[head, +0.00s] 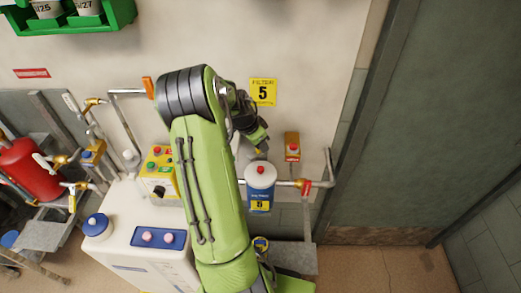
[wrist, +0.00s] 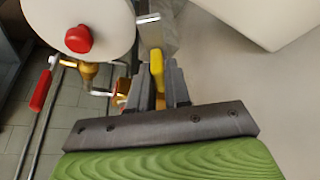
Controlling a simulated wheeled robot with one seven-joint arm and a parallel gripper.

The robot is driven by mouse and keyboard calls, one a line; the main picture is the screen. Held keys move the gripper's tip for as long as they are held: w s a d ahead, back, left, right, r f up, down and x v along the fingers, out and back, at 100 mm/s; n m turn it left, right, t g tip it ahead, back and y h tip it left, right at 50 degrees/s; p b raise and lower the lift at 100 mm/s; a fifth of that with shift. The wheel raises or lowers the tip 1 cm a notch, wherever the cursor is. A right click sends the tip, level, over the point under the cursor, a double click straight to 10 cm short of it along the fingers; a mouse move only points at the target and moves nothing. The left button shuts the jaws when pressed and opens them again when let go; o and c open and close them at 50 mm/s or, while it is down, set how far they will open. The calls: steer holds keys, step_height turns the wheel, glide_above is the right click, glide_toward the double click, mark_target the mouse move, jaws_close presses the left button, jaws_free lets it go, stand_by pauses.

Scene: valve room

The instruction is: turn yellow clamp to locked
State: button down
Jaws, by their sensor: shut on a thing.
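The yellow clamp (wrist: 157,65) shows in the wrist view as a yellow piece between my fingers, with a flat metal strip (wrist: 148,30) beyond it. My gripper (wrist: 160,82) is shut on the yellow clamp. In the head view my gripper (head: 259,143) is beside and behind the white filter housing, and only a small yellow spot shows at its tip. The white filter housing (head: 261,181) has a red knob on top and a blue label marked 5. Its white round top (wrist: 110,22) shows at the upper left of the wrist view. The clamp's lower part is hidden by my fingers.
A red-handled valve (head: 306,187) sits on the pipe right of the housing. An orange box with a red button (head: 292,147) is on the wall. A yellow control box (head: 160,175) and a white tank (head: 125,225) stand left. A yellow sign (head: 263,92) reads FILTER 5.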

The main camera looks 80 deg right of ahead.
steer(key=n+t+b, duration=0.1)
steer(key=n+b, duration=0.1)
steer(key=n+t+b, duration=0.1)
steer(key=n, duration=0.2)
steer(key=shift+s+f+n+h+b, duration=0.1)
steer(key=shift+s+n+h+b, duration=0.05)
steer(key=shift+n+h+b, duration=0.2)
steer(key=n+t+b, duration=0.1)
steer(key=n+b, duration=0.1)
steer(key=n, duration=0.2)
steer(key=shift+n+t, duration=0.35)
steer(key=shift+t, duration=0.05)
steer(key=c, duration=1.2)
jaws_free()
steer(key=shift+o, duration=0.2)
steer(key=p+v, duration=0.3)
steer(key=v, duration=1.3)
steer(key=shift+s, duration=0.2)
steer(key=shift+w, duration=0.1)
